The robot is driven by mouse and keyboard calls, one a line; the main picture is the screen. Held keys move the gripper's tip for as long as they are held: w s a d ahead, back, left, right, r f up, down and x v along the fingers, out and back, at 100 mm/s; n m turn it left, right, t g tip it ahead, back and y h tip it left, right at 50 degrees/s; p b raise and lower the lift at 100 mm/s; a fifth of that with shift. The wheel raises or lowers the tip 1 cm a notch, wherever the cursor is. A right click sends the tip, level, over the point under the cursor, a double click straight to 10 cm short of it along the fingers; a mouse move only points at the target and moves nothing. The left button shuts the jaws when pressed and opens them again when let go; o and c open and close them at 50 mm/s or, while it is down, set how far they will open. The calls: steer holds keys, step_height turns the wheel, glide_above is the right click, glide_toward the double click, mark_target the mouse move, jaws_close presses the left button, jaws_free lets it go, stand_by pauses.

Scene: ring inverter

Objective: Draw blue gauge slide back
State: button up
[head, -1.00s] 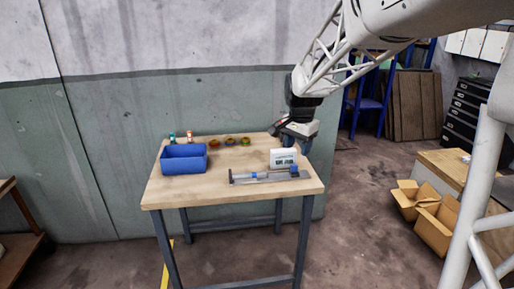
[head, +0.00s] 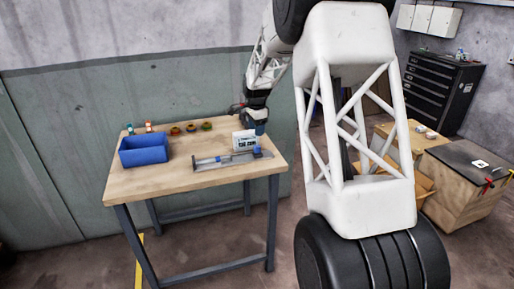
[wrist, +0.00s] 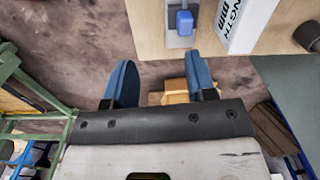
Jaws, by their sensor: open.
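The gauge, a grey rail (head: 208,164) with blue parts, lies along the front right of the wooden table. One blue block (head: 257,151) stands at its right end; in the wrist view a blue block (wrist: 184,22) sits on the grey rail's end. Another small blue part shows toward the rail's middle. I cannot tell for sure which is the slide. My gripper (wrist: 161,84) is open and empty, its two blue fingers apart, beyond the table's edge in the wrist view and clear of the gauge. In the head view my gripper (head: 256,122) is by the table's right side.
A white sign box (head: 244,140) stands just behind the gauge; its lettered face shows in the wrist view (wrist: 248,20). A blue bin (head: 143,150) is at the table's left. Several small coloured parts line the back. The table's front left is clear.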

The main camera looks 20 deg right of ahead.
steer(key=m, duration=0.1)
glide_above(257, 146)
steer(key=f, duration=0.4)
steer(key=shift+w+d, duration=0.1)
steer(key=shift+w, duration=0.1)
steer(key=shift+f, duration=0.25)
steer(key=shift+f, duration=3.7)
steer(key=shift+c, duration=0.5)
jaws_close()
